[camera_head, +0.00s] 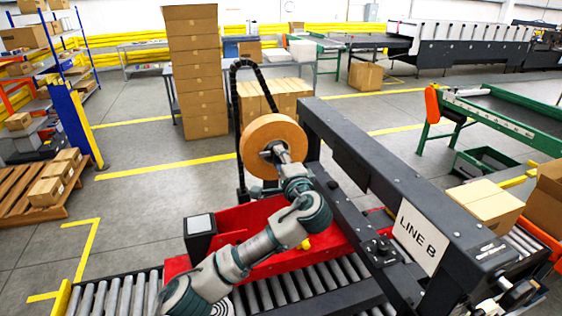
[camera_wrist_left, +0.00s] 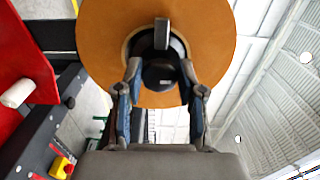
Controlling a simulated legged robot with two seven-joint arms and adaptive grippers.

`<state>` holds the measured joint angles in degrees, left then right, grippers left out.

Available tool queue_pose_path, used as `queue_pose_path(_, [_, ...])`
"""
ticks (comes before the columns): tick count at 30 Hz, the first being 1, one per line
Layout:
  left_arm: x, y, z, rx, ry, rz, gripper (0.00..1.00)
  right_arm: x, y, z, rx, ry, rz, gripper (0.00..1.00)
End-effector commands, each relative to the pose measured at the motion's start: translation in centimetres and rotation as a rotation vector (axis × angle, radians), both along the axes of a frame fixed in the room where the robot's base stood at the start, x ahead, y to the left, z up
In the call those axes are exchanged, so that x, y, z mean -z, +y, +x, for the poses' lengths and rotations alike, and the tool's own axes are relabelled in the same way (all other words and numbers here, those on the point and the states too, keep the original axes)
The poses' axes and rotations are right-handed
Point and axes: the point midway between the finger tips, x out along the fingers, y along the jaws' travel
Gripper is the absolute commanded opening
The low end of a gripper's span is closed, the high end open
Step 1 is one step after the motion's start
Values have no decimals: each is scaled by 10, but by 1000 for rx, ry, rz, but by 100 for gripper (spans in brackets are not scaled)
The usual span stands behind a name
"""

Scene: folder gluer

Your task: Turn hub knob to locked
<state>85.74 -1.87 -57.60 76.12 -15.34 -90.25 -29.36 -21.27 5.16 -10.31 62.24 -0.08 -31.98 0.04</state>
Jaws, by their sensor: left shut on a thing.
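My left gripper (camera_head: 275,150) is at the roll's centre in the head view. In the left wrist view its two fingers (camera_wrist_left: 161,72) are on either side of the black hub knob and shut on it. In the head view the gripper and arm hide most of the knob. My right gripper is not in view.
The machine's dark beam (camera_head: 370,150) bears a LINE B sign (camera_head: 417,237). A red housing (camera_head: 290,262) and a roller conveyor (camera_head: 120,296) lie below my arm. A red and yellow button (camera_wrist_left: 62,167) shows at lower left in the wrist view. Stacked cartons (camera_head: 197,75) stand behind.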

Motion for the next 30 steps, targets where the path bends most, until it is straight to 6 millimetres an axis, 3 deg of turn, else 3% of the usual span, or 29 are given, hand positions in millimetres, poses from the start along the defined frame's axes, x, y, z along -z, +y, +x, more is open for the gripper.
queue_pose_path(13, [4, -1, 0, 1, 4, -9, 4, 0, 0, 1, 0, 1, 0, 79])
queue_pose_path(14, [4, -1, 0, 1, 4, -9, 44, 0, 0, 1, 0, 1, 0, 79])
queue_pose_path(16, [4, -1, 0, 1, 4, -9, 61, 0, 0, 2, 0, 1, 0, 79])
queue_pose_path(26, [1, -2, -3, 2, -2, -9, 62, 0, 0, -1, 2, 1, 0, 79])
queue_pose_path(30, [1, -7, -17, 5, -3, -9, 62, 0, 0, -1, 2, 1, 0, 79])
